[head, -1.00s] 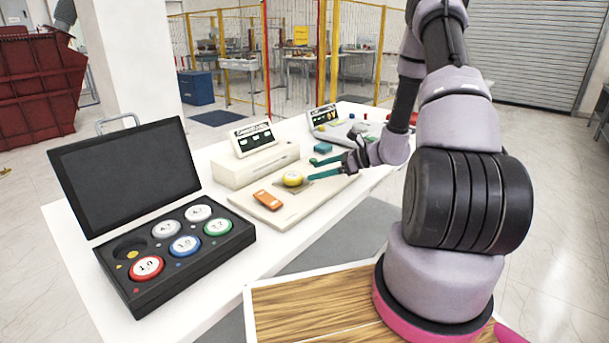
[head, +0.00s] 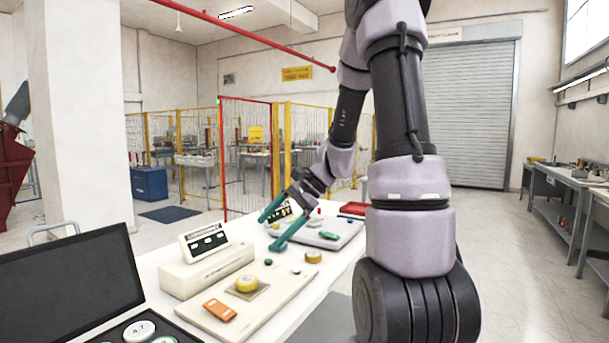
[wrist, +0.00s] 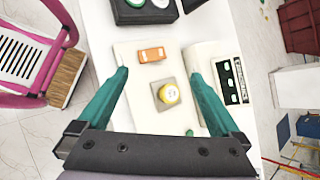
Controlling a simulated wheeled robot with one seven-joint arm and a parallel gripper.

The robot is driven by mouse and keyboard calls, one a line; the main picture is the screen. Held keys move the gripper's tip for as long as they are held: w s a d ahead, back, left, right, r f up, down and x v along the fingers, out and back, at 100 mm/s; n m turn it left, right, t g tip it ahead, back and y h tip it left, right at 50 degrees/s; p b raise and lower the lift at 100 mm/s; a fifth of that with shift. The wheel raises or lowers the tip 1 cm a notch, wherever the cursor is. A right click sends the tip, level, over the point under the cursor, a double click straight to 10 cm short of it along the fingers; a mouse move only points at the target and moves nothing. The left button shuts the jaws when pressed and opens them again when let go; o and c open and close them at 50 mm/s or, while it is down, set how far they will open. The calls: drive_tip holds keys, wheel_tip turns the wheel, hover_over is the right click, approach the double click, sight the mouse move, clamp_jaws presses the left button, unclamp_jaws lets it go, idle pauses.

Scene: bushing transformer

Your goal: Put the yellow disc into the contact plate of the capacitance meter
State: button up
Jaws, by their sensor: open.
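The yellow disc (head: 247,284) lies flat on a small grey square contact plate (head: 262,293) on the cream board of the meter. The wrist view shows the disc (wrist: 169,94) within the outline of the square plate (wrist: 184,108). The capacitance meter (head: 205,265) is a cream box with a tilted display, beside the board. My gripper (head: 270,230) is open and empty, raised above and beyond the disc in the head view. In the wrist view its teal fingers (wrist: 158,74) are spread wide, with the disc showing between them, apart from both.
An orange device (head: 219,310) lies on the board near the disc. Small round knobs and a brass-coloured piece (head: 313,257) sit at the board's far end. A black open case (head: 75,285) with labelled discs stands at left. A second instrument (head: 328,235) stands farther back.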

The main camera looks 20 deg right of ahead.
drive_tip(key=s+d+r+n+t+h, duration=0.1)
drive_tip(key=s+r+n+t+h, duration=0.4)
drive_tip(key=s+r+n, duration=0.4)
drive_tip(key=s+r+h, duration=0.1)
drive_tip(key=s+r, duration=0.5)
drive_tip(key=s, duration=0.1)
drive_tip(key=shift+d+r+h, duration=0.15)
drive_tip(key=shift+r+h, duration=0.15)
drive_tip(key=shift+r, duration=0.05)
